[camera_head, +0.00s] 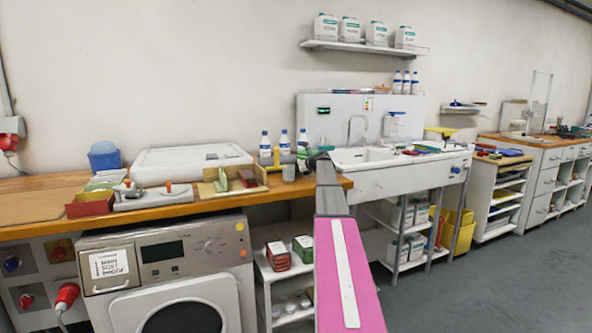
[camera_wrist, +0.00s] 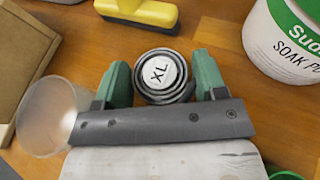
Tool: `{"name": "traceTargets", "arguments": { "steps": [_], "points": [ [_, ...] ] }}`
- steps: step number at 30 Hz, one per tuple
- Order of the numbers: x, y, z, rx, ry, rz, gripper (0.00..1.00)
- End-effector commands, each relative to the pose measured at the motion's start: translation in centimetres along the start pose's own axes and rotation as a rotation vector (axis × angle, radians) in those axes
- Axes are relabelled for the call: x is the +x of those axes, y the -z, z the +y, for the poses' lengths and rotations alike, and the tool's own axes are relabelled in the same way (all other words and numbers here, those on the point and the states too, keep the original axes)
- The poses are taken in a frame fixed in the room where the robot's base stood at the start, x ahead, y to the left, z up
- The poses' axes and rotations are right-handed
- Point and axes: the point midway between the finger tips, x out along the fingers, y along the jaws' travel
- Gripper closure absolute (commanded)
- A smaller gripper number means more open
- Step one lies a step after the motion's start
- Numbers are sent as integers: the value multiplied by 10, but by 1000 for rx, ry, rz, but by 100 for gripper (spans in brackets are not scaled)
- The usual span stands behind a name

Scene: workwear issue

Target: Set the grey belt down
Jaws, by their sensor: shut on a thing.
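The grey belt (camera_wrist: 161,75) is a tight dark-grey roll with a white round "XL" label on top, seen in the wrist view. My gripper (camera_wrist: 162,80) has its two green fingers on either side of the roll and is shut on it. The roll is over the wooden worktop; whether it touches the wood I cannot tell. In the head view my gripper (camera_head: 303,155) is at the right end of the wooden worktop (camera_head: 330,182), partly hidden by my arm. I cannot make out the belt there.
A clear cup (camera_wrist: 45,118) is close on the left, a white tub (camera_wrist: 287,42) on the right, and a yellow-handled tool (camera_wrist: 140,12) lies beyond. A wooden tray (camera_head: 212,188) stands left of my gripper. The sink unit (camera_head: 395,178) is to the right. Bare wood shows around the belt.

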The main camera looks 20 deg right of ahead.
Motion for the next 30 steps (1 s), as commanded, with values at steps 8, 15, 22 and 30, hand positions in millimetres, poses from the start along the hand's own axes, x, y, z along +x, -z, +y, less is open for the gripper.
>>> {"name": "traceTargets", "arguments": {
  "steps": [8, 15, 22, 30],
  "points": [
    [1, 2, 0, 0, 0, 0, 25],
    [1, 2, 0, 0, 0, 0, 25],
    [-15, 0, 1, 0, 1, 0, 25],
    [-68, 0, 2, 1, 1, -1, 25]
  ]
}}
